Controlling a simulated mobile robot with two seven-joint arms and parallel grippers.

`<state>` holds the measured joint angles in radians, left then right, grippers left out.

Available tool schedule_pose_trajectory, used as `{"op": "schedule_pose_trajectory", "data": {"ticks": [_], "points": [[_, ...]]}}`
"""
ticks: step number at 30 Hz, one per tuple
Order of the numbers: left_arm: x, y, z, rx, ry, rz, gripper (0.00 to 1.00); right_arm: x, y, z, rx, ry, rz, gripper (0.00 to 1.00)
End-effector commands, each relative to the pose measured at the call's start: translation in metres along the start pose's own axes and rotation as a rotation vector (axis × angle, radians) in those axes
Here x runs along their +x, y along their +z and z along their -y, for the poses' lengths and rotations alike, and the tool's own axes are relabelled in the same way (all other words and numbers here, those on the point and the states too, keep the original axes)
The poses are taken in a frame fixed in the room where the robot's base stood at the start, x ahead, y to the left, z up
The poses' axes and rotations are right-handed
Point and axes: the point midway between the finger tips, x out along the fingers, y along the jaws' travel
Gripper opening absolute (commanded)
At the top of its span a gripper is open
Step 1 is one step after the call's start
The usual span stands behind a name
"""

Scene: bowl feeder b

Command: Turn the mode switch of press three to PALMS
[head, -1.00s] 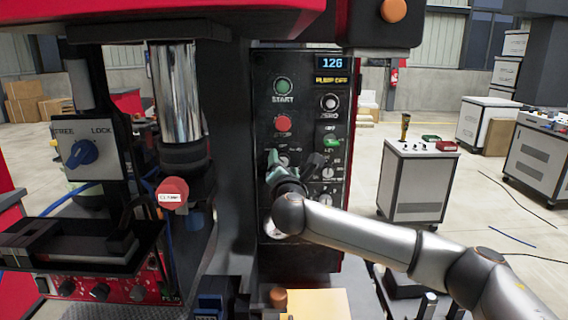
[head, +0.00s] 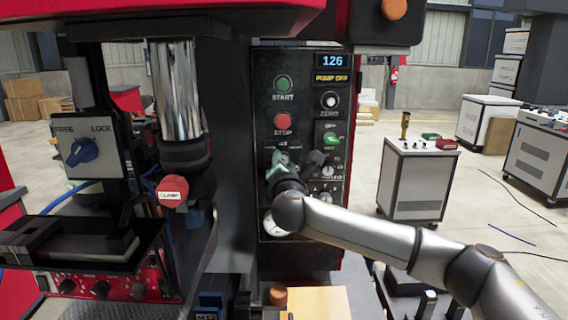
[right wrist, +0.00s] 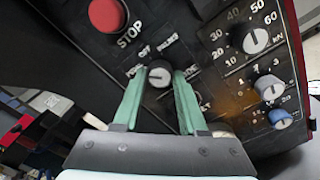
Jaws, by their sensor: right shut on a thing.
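The press control panel (head: 262,105) stands upright in the middle of the head view, with a small rotary switch low on its left side. In the right wrist view this mode switch (right wrist: 160,75) is a dark round knob with a pale face, ringed by small white labels too blurred to read surely. My right gripper (head: 277,167) is at the switch and hides most of it in the head view. In the right wrist view its two green fingers (right wrist: 160,82) are shut on the knob from both sides. I cannot tell which label the knob points at. My left gripper is out of view.
Close above the switch is the red STOP button (head: 283,121), which also shows in the right wrist view (right wrist: 107,14). A green START button (head: 283,83), a ZERO knob (head: 329,101) and a green selector (head: 330,139) are nearby. A blue knob (right wrist: 280,118) sits lower right.

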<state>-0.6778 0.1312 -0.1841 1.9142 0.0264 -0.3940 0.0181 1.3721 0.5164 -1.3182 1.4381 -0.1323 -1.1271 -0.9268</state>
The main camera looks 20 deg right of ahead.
Motion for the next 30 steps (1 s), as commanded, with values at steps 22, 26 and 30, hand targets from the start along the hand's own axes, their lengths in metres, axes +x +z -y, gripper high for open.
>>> {"op": "schedule_pose_trajectory", "data": {"ticks": [22,26,30], "points": [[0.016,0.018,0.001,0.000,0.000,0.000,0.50,0.000,-0.004,0.004,0.284,0.005,0.008,0.00],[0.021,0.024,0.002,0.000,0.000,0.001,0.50,0.000,-0.004,0.004,0.407,0.009,0.012,0.00],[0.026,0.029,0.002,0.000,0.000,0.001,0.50,0.000,-0.004,0.004,0.540,0.013,0.017,0.00]]}}
